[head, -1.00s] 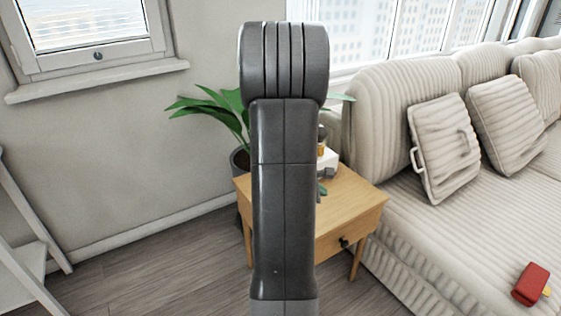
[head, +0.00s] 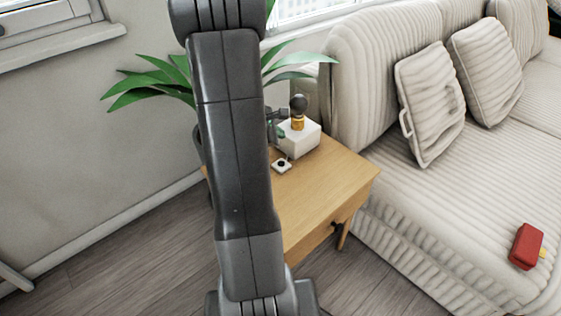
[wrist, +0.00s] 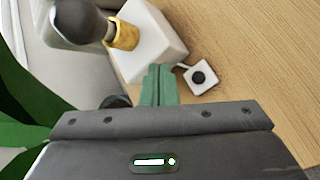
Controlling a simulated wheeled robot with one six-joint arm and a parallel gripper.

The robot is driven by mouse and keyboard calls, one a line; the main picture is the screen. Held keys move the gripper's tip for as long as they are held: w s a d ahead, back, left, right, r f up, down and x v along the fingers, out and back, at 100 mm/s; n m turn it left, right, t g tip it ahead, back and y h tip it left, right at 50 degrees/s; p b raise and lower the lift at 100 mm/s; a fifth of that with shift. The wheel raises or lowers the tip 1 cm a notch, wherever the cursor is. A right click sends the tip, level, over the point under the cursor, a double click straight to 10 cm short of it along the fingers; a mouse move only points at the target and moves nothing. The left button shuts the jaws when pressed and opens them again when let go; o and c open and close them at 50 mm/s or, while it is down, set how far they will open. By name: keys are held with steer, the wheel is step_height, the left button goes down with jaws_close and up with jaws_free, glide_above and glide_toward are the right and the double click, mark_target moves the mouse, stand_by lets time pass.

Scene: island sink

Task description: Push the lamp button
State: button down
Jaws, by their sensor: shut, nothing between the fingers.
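The lamp (head: 298,138) has a white block base, a brass socket and a dark bulb, and stands on the wooden side table (head: 335,180). Its button (head: 281,164) is a round black knob on a small white square in front of the base. In the wrist view the button (wrist: 198,77) is to the right of my fingertips, joined to the lamp base (wrist: 150,45) by a short white cord. My gripper (wrist: 160,72) has green fingers, shut and empty, close to the lamp base. In the head view my arm hides most of the gripper.
A potted plant (head: 150,85) stands behind the table by the wall. A striped sofa (head: 420,215) is to the right, with cushions and a red object (head: 526,246) on it. The table top right of the button is clear.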

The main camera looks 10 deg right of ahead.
steer(key=shift+f, duration=0.1)
steer(key=b, duration=0.5)
glide_above(281, 163)
steer(key=f, duration=0.4)
steer(key=a+f, duration=0.1)
steer(key=f, duration=0.2)
steer(key=shift+s, duration=0.2)
steer(key=shift+f+b, duration=0.85)
steer(key=shift+b, duration=0.25)
steer(key=shift+f, duration=0.1)
stand_by(0.4)
steer(key=shift+f+b, duration=0.3)
steer(key=shift+b, duration=0.35)
steer(key=shift+f+b, duration=0.4)
steer(key=shift+b, duration=0.15)
stand_by(0.4)
steer(key=shift+r, duration=0.1)
steer(key=shift+r+p, duration=0.6)
steer(key=shift+r, duration=0.2)
